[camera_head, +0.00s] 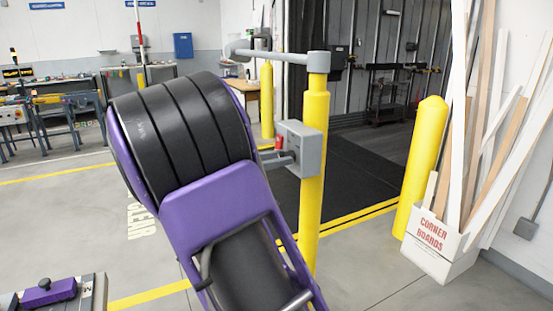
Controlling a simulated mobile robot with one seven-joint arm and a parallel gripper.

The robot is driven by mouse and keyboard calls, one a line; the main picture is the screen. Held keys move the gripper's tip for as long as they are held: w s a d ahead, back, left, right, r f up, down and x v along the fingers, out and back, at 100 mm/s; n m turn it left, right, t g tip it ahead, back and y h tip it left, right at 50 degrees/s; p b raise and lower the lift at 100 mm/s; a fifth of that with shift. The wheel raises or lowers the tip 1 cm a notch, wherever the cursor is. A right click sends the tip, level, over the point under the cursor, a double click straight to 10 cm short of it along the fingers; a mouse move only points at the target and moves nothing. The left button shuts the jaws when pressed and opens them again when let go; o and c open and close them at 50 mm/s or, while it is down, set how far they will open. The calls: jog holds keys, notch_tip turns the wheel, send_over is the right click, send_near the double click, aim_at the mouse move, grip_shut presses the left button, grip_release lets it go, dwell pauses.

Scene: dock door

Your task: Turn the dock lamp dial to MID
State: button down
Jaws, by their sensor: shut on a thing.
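A grey control box (303,148) is fixed to a yellow post (313,200) right of the middle. A small red part (279,144) shows at its left side; I take it to be part of the dock lamp dial. My gripper (281,158) is mostly hidden behind my own purple and black arm. Its grey end reaches the left face of the box, shut at the dial. The dial's face, its pointer and the MID mark cannot be read from here.
A grey swing arm (270,55) tops the post. A yellow bollard (423,165) and a white box of corner boards (440,248) stand at right. A dark mat (345,185) lies behind the post.

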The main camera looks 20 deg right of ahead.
jog(key=shift+m+b, duration=1.45)
jog(key=shift+m, duration=3.65)
jog(key=c, duration=0.6)
grip_release()
jog(key=shift+o, duration=0.2)
jog(key=shift+s, duration=0.1)
